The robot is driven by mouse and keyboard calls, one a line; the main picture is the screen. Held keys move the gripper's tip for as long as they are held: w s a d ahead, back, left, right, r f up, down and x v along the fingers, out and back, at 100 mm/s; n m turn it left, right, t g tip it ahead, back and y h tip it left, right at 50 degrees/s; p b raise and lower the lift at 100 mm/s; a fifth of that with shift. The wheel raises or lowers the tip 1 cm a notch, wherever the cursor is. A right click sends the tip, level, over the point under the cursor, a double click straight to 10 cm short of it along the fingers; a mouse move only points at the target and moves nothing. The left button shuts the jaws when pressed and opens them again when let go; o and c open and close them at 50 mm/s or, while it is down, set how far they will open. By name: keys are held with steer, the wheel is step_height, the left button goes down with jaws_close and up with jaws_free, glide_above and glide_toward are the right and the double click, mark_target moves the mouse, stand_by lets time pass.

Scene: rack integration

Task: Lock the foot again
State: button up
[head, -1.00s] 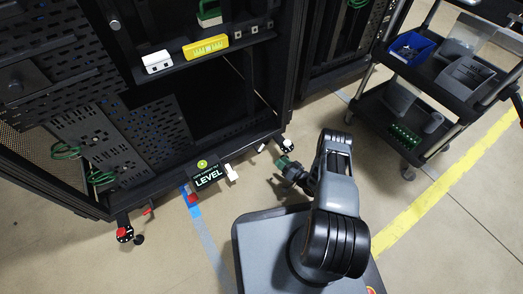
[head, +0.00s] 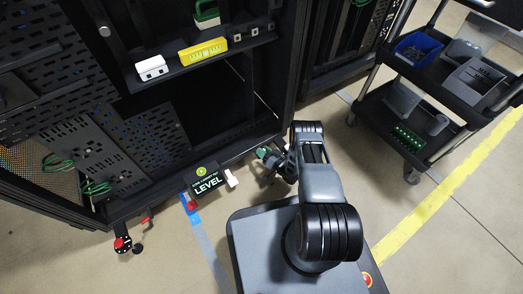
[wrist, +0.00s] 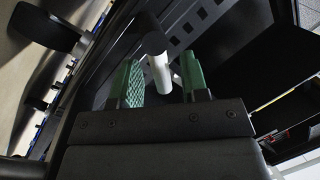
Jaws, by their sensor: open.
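My gripper (head: 268,156) is open beside the lower front edge of the black rack, near its right front corner. In the wrist view its green finger pads (wrist: 160,84) stand apart, with a white rod (wrist: 160,72) with a dark round end between them. I cannot tell whether the pads touch the rod. The foot at that corner is hidden behind my arm in the head view. The left front foot (head: 122,243) has a red top, with a red lever (head: 146,220) beside it.
A black LEVEL sign (head: 205,181) stands at the rack's lower front, with a white tab (head: 232,178) to its right. Blue tape (head: 193,213) lies on the floor. A black cart (head: 418,130) stands at the right.

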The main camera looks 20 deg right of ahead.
steer(key=shift+a, duration=0.15)
steer(key=shift+c, duration=0.6)
jaws_close()
